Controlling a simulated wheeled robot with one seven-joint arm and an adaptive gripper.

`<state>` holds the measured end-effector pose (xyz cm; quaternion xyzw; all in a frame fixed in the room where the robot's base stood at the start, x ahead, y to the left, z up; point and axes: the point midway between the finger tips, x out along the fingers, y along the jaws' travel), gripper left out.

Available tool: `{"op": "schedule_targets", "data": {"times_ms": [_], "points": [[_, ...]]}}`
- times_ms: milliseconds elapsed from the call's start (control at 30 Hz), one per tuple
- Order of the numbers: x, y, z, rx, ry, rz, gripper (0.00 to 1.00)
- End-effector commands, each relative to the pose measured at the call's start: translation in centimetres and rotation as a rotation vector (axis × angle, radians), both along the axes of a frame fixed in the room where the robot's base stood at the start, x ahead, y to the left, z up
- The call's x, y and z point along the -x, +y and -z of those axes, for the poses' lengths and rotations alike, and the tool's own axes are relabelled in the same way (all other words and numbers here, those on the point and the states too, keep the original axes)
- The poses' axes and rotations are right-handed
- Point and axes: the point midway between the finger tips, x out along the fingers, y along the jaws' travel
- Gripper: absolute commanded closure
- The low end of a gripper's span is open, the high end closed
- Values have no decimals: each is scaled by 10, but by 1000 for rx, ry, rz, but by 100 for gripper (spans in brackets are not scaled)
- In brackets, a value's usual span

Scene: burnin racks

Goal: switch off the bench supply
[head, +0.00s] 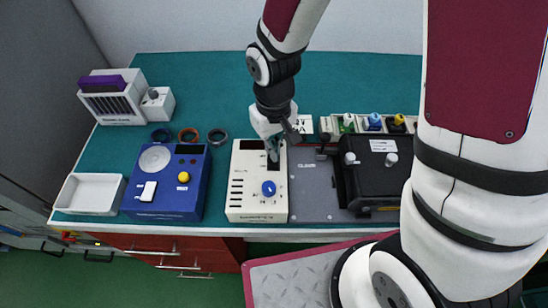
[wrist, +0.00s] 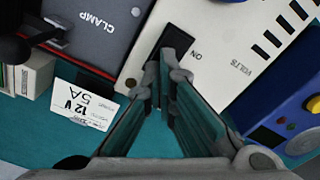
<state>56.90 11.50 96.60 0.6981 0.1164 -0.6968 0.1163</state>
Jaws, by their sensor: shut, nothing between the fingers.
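The bench supply (head: 240,203) is a cream box on the bench, with a dark window along its far edge, a row of dark slots and a blue knob (head: 268,188). In the wrist view its cream face (wrist: 200,22) carries the words VOLTS and ON. A dark rectangular part (wrist: 174,40) sits beside ON; its tilt is not clear. My gripper (head: 273,156) is shut and empty, pointing down over the far right part of the supply. In the wrist view its fingertips (wrist: 165,75) are right by the dark part and partly hide it. Whether they touch is unclear.
A blue box (head: 168,190) with a yellow button stands left of the supply, beside a white tray (head: 90,194). A grey CLAMP plate (head: 312,188) and a black device (head: 378,180) are on the right. A 12 V 5A card (wrist: 84,104) lies behind.

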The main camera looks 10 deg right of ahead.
Motion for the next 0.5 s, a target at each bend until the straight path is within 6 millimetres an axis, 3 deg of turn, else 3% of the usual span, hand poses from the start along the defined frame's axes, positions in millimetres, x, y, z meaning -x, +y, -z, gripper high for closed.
{"op": "schedule_targets", "data": {"times_ms": [500], "points": [[2, 0, -32, 0, 1, 0, 100]]}}
